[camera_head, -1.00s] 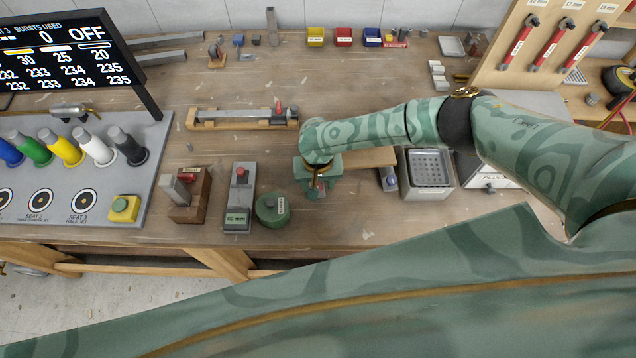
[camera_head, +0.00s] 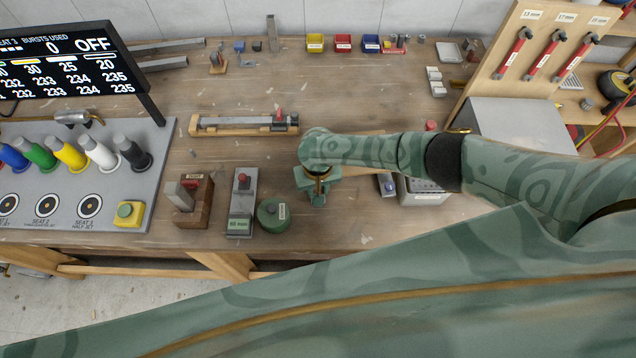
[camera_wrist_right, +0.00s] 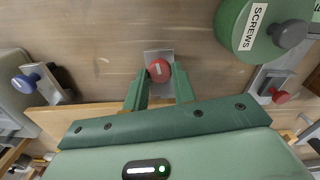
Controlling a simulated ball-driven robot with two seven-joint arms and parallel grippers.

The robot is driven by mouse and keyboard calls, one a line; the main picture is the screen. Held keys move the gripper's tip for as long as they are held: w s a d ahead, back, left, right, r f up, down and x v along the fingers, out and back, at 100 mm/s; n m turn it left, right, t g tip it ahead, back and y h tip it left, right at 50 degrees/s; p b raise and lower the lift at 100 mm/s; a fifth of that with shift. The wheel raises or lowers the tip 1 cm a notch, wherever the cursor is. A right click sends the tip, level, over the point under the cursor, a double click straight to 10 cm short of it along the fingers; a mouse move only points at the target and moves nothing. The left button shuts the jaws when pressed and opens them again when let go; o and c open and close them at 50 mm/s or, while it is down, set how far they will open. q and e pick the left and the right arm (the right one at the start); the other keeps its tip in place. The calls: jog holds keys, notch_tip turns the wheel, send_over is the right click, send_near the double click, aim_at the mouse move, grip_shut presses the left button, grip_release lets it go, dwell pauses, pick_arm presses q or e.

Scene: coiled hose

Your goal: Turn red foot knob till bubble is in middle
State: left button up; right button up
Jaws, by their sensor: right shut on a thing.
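The red foot knob (camera_wrist_right: 160,70) has a white mark on top and sits at a metal bracket, seen in the right wrist view. My right gripper (camera_wrist_right: 160,76) is shut on it, with one finger on each side. In the head view my right gripper (camera_head: 317,192) points down at the table and hides the knob. A wooden board (camera_wrist_right: 85,120) runs from near the red knob, partly behind my gripper. A blue knob (camera_wrist_right: 32,78) on a similar bracket is at the left. I cannot make out a bubble in either view. My left gripper is not in view.
A green round screws tin (camera_head: 272,215) stands close left of my right gripper. Left of it are a grey block with a red button (camera_head: 242,200) and a wooden block (camera_head: 190,205). A long rail (camera_head: 243,124) lies behind.

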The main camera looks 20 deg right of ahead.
jog(key=shift+s+a+r+n+p, duration=0.15)
jog(key=shift+r+n+p, duration=0.1)
jog(key=shift+n+p, duration=0.55)
jog(key=shift+f+n+p, duration=0.15)
jog(key=shift+n+p, duration=0.25)
jog(key=shift+n, duration=0.5)
jog(key=n, duration=0.6)
jog(key=shift+w, duration=0.2)
jog(key=n, duration=0.6)
jog(key=shift+w+n, duration=0.1)
jog(key=shift+n, duration=0.2)
jog(key=o, duration=1)
